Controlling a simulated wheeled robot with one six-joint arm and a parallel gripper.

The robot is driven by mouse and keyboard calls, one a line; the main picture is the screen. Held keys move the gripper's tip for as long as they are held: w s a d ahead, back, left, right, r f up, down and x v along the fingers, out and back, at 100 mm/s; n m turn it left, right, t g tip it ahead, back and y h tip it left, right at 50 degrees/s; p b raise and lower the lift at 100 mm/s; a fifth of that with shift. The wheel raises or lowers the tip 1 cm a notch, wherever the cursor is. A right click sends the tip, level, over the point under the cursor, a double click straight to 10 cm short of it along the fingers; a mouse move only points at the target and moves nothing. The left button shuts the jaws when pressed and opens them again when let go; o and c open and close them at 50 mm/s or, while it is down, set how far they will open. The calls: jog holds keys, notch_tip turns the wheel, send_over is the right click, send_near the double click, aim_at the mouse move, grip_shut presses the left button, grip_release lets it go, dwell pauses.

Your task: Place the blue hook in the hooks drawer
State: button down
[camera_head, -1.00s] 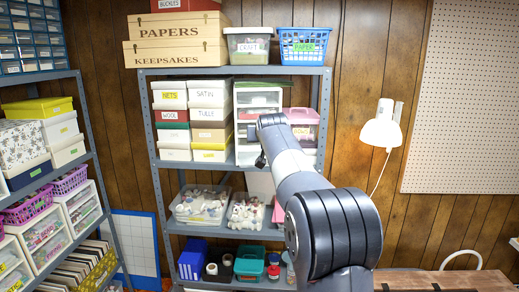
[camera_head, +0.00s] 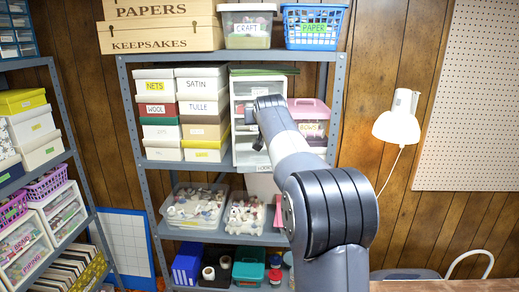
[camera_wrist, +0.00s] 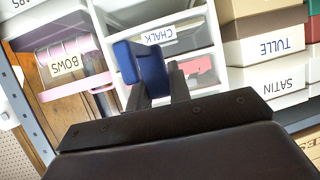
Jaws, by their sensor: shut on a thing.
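The blue hook (camera_wrist: 148,66) is a flat blue piece held between the fingers of my gripper (camera_wrist: 160,86) in the wrist view. The fingers are shut on it, just in front of a white drawer unit (camera_wrist: 125,50). That view shows the place upside down. One drawer bears a CHALK label (camera_wrist: 165,36), and something red shows through the drawer beside the fingers. In the head view the white drawer unit (camera_head: 243,88) stands on the shelf, partly hidden by my arm.
Stacked labelled boxes (camera_head: 203,110) stand left of the drawer unit. A pink BOWS box (camera_head: 312,110) stands close on its right. The grey shelf rack (camera_head: 139,130) has upright posts. A lamp (camera_head: 397,125) hangs on the right.

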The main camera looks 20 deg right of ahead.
jog(key=f, duration=0.9)
jog(key=shift+s+f+p, duration=0.1)
jog(key=shift+s+p, duration=0.1)
jog(key=shift+p, duration=0.15)
jog(key=shift+f, duration=0.1)
jog(key=c, duration=1.3)
grip_release()
jog(key=shift+r, duration=0.2)
jog(key=shift+s+a, duration=0.1)
jog(key=shift+s, duration=0.2)
jog(key=b+v, duration=0.3)
jog(key=v, duration=0.8)
jog(key=shift+s+b, duration=0.2)
jog(key=shift+b, duration=0.15)
